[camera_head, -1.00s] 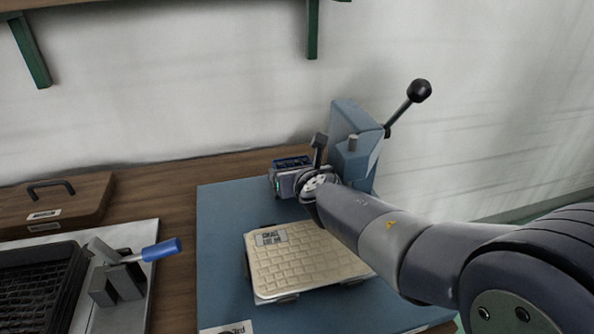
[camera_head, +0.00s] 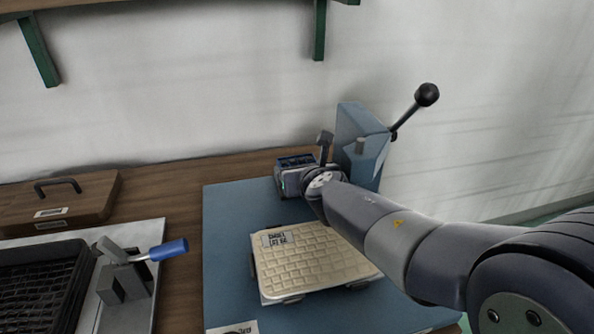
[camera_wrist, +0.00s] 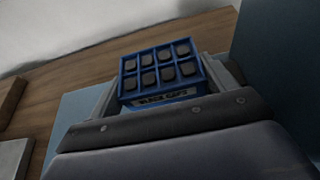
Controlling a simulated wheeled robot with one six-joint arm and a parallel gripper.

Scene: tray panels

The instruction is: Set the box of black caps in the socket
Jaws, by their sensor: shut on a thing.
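The box of black caps (camera_wrist: 160,70) is a small blue box with a grid of compartments, each with a black cap, and a label on its near side. It is between the two fingers of my gripper (camera_wrist: 165,85), which is shut on it. In the head view the box (camera_head: 296,161) shows just beyond my gripper (camera_head: 290,178), over the back part of the blue base plate (camera_head: 225,215). I cannot tell whether the box touches the plate. No socket can be made out for certain.
A cream tray panel (camera_head: 315,262) lies on the blue plate. A blue press (camera_head: 360,140) with a black-knobbed lever stands right of my gripper. At left are a wooden lidded box (camera_head: 60,200), a black tray (camera_head: 35,285) and a blue-handled clamp (camera_head: 125,280).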

